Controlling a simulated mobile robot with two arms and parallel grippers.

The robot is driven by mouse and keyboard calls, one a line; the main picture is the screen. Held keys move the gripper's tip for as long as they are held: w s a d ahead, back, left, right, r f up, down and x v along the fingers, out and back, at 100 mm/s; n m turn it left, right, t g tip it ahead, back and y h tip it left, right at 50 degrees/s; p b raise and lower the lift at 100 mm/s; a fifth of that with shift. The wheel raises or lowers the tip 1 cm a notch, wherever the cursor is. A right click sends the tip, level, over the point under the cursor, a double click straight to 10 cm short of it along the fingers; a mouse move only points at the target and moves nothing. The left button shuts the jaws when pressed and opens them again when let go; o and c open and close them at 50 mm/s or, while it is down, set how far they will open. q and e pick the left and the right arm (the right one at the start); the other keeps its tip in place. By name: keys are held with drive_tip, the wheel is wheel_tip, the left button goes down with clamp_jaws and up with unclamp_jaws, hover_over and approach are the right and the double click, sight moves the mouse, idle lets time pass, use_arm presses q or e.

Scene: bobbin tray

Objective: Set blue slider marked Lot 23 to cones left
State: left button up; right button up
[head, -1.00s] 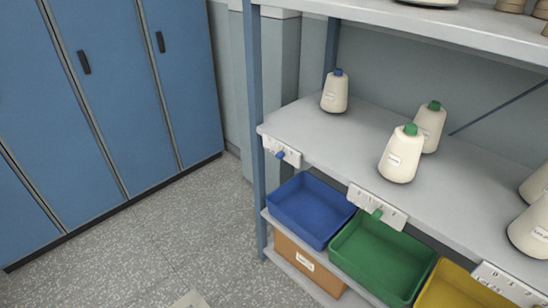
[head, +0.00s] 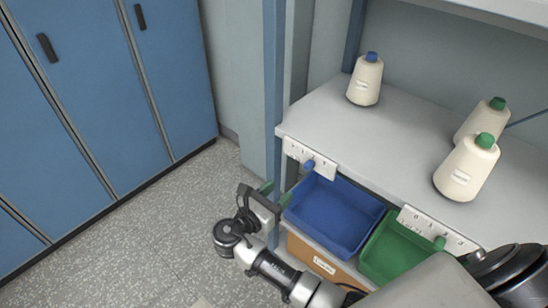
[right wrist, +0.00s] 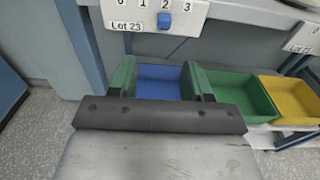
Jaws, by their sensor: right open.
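The blue slider (head: 309,164) sits on a white scale plate (head: 296,150) on the shelf's front edge. In the right wrist view the plate (right wrist: 186,27) reads Lot 23 with marks 0 to 3, and the blue slider (right wrist: 165,20) is under the 2. One cream cone with a blue top (head: 365,80) stands on the shelf above. My right gripper (head: 276,193) is open and empty, below the plate and left of the blue bin. Its green fingers (right wrist: 158,79) stand apart below the slider in the wrist view. My left gripper is not in view.
Below the shelf are a blue bin (head: 333,213), a green bin (head: 400,250), a yellow bin (right wrist: 292,96) and a cardboard box (head: 325,264). A green slider (head: 439,243) is farther right. Two green-topped cones stand on the shelf. A blue post (head: 274,90) is left of the plate.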

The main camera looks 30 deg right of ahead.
sight(306, 168)
drive_tip(key=x, duration=0.7)
drive_tip(key=r+p+x, duration=0.1)
drive_tip(key=x, duration=0.2)
drive_tip(key=shift+s+d, duration=0.15)
drive_tip(key=shift+d, duration=0.25)
drive_tip(key=shift+f, duration=0.1)
clamp_jaws()
